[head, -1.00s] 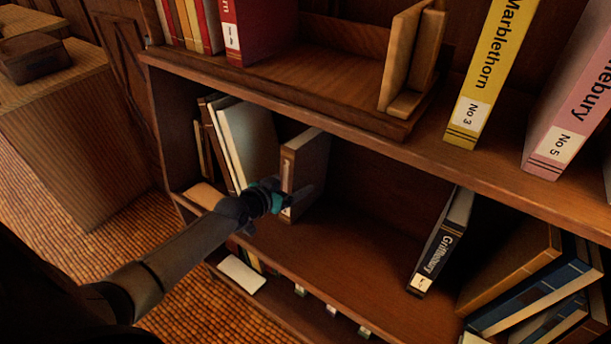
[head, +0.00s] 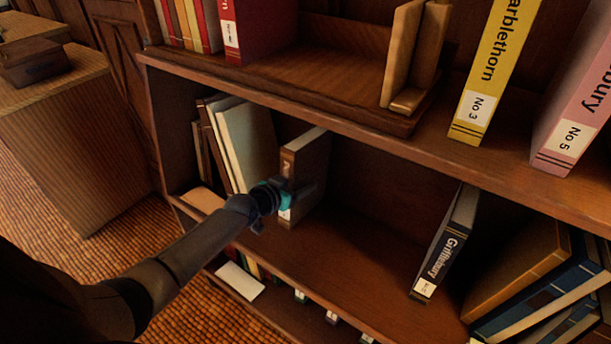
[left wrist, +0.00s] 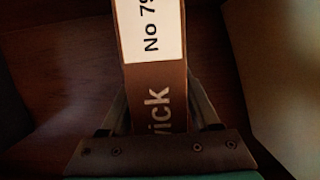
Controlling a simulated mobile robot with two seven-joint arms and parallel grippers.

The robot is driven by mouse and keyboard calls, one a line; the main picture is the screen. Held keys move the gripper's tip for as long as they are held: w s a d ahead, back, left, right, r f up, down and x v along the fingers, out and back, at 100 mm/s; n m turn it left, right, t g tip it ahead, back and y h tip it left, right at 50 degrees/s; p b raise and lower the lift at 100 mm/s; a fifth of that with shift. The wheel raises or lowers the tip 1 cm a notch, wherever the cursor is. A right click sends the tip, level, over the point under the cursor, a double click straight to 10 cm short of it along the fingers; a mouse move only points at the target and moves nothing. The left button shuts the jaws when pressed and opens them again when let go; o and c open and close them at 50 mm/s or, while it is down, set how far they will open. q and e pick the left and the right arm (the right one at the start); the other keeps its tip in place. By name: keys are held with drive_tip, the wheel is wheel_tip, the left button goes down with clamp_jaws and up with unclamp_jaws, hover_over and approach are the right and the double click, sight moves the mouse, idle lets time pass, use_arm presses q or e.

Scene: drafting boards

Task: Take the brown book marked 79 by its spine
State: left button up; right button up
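The brown book marked 79 (head: 301,170) stands upright on the middle shelf, spine outward. In the left wrist view its spine (left wrist: 152,75) fills the centre, with a white label reading "No 79", cut off at the edge. My left gripper (head: 290,194) is at the lower part of this spine. In the left wrist view its two fingers (left wrist: 157,100) lie on either side of the spine, with narrow dark gaps beside it near the finger bases. Contact at the tips cannot be made out. My right gripper is in neither view.
Pale and brown books (head: 240,145) lean left of the brown book. The shelf right of it is bare up to a dark leaning book (head: 446,243). The upper shelf's edge (head: 330,125) runs above. More books (head: 530,275) slant at the lower right.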

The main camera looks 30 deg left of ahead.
use_arm(q)
clamp_jaws()
idle(0.9)
drive_tip(key=shift+w+a+r, duration=0.1)
drive_tip(key=shift+r, duration=0.2)
